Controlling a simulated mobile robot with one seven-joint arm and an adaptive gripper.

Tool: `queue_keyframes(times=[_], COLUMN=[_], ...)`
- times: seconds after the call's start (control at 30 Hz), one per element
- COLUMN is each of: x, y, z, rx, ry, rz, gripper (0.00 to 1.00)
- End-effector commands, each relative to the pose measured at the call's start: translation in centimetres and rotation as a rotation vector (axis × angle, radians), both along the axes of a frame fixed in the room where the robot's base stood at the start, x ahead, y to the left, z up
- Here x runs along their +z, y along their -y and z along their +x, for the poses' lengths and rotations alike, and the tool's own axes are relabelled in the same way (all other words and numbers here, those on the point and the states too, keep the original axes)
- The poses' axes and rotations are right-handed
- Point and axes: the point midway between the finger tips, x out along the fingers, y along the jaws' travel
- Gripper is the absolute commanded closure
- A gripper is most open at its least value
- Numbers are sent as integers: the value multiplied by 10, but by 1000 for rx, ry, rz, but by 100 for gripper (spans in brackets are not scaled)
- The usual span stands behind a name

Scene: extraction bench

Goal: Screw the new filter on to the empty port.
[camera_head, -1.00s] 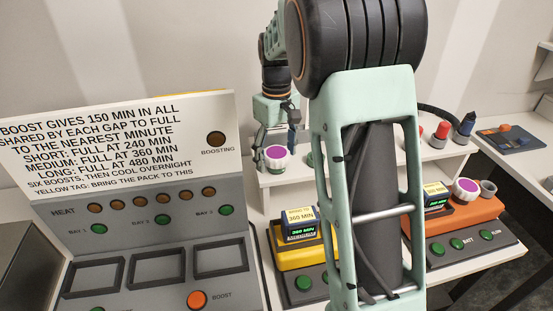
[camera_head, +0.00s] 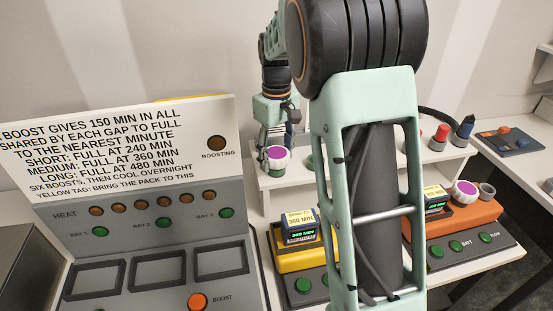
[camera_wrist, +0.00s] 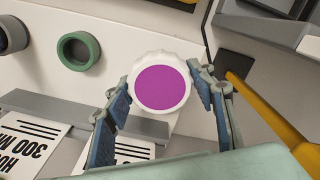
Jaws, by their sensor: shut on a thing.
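A white filter with a purple face (camera_wrist: 162,87) is between the two fingers of my gripper (camera_wrist: 160,92) in the wrist view. The gripper is shut on its ridged rim. In the head view this filter (camera_head: 277,154) is at the raised white shelf, below my gripper (camera_head: 277,140); I cannot tell if it touches the shelf. Another purple-faced white filter (camera_head: 465,187) sits on the orange unit (camera_head: 460,212) at the right. Beside it is a grey, open ring-shaped port (camera_head: 487,190).
A green ring (camera_wrist: 78,50) and a dark grey ring (camera_wrist: 12,35) stand near the held filter. A yellow unit (camera_head: 297,259) is in front of the shelf. The sloped boost panel (camera_head: 150,240) fills the left. My arm hides the middle of the bench.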

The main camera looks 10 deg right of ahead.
Motion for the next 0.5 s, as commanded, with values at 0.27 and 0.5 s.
queue_keyframes(times=[0.27,0.5], x=[10,18], y=[0,0], z=[0,0], rx=[0,0], ry=[1,1], rz=[0,1], gripper=[83,83])
